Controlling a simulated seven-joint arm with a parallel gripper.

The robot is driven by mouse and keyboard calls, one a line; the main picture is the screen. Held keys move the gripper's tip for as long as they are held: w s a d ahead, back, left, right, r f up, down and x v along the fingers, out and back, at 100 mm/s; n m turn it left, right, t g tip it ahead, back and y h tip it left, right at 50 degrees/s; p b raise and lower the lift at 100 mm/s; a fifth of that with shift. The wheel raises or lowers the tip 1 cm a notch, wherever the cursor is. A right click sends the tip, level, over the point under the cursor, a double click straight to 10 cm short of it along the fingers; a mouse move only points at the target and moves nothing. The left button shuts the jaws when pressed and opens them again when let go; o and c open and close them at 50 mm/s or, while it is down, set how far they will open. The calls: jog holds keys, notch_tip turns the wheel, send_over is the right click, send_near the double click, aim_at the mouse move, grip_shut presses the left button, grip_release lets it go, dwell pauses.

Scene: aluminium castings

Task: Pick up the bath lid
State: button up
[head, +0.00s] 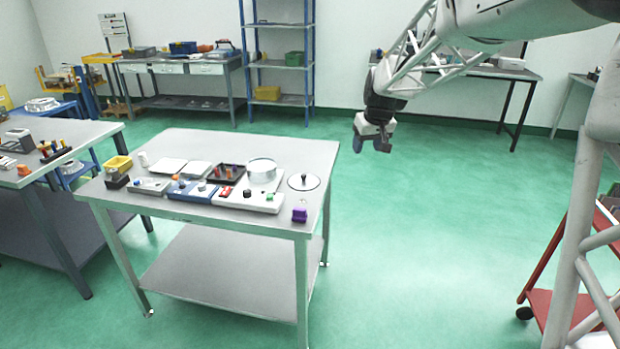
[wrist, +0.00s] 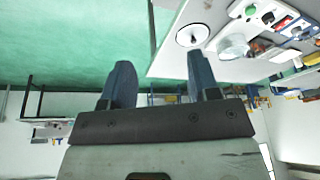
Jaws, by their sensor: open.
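The bath lid, a flat white disc with a dark knob in its middle (head: 303,182), lies on the right part of the grey metal table. It also shows in the wrist view, near the top (wrist: 186,38). A round, clear-walled bath (head: 262,169) stands just left of it and appears in the wrist view too (wrist: 233,46). My gripper (head: 371,146) is open and empty, in the air to the right of the table and apart from the lid. Its two dark fingers (wrist: 160,72) are spread apart in the wrist view.
A red trolley (head: 548,305) stands at the right.

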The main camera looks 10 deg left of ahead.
jog(key=w+a+f+n, duration=0.2)
jog(key=w+a+f, duration=0.7)
jog(key=w+a, duration=0.3)
jog(key=n+y, duration=0.1)
send_near(304, 175)
jog(key=shift+w+a+f, duration=0.2)
jog(key=shift+w+f, duration=0.2)
jog(key=shift+f, duration=0.3)
jog(key=shift+x, duration=1.25)
jog(key=shift+f, duration=0.1)
jog(key=shift+x, duration=2.5)
jog(key=shift+a, duration=0.1)
